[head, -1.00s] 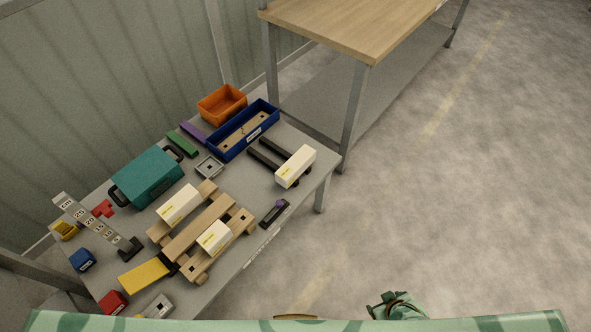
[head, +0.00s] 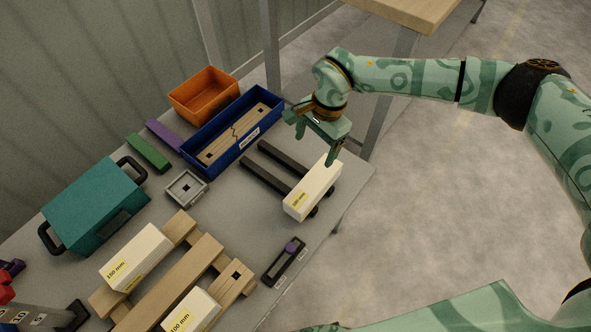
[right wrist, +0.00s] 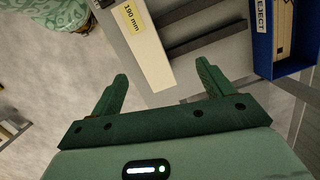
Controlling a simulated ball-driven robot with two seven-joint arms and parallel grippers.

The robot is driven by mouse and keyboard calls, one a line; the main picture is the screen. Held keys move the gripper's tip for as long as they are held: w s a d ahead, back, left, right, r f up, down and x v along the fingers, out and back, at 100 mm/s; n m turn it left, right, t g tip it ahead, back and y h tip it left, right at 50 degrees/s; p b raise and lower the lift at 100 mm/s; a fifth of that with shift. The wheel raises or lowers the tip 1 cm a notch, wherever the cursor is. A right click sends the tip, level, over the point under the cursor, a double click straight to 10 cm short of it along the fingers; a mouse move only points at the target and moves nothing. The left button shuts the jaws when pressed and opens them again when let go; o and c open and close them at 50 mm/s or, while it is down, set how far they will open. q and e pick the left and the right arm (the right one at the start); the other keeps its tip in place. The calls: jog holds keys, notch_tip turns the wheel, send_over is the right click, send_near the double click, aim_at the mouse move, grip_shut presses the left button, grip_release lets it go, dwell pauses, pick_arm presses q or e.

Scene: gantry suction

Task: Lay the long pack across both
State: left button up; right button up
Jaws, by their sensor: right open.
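The long white pack (head: 313,188), labelled 190 mm, rests on two dark rails (head: 267,175) at the table's right edge. It also shows in the right wrist view (right wrist: 147,55), its near end between the fingertips in the picture. My right gripper (head: 311,137) is open and empty, above the far end of the pack. Two shorter white packs, 150 mm (head: 136,257) and 100 mm (head: 191,312), sit on a wooden slatted frame (head: 187,277) at the front. My left gripper is not in view.
A blue tray (head: 215,152) marked reject holds wooden pieces, with an orange bin (head: 204,92) behind it. A teal case (head: 95,205) stands at left. A small grey square fixture (head: 186,188) and a dark device with a purple knob (head: 284,262) lie on the table.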

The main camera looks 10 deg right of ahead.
aim_at(314, 181)
jog(key=f, duration=0.1)
jog(key=s+f+n+b, duration=0.1)
jog(key=d+f+n+h, duration=0.1)
jog(key=shift+s+f+g+b, duration=0.25)
jog(key=shift+g+b, duration=0.05)
jog(key=f+b, duration=0.1)
jog(key=f, duration=0.3)
jog(key=f+b, duration=0.1)
jog(key=f, duration=0.2)
jog(key=shift+s+a+b, duration=0.15)
jog(key=shift+a+b, duration=0.2)
jog(key=f+b, duration=0.1)
jog(key=f, duration=0.1)
jog(key=f+b, duration=0.2)
jog(key=f, duration=0.1)
jog(key=shift+s+a+f, duration=0.3)
jog(key=shift+s+f, duration=0.05)
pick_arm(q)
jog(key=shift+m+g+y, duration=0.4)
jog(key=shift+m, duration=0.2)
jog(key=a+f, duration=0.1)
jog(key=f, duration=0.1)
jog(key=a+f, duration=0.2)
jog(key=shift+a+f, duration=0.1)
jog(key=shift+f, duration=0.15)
pick_arm(e)
jog(key=shift+r, duration=0.15)
jog(key=shift+c, duration=0.3)
jog(key=c, duration=1.3)
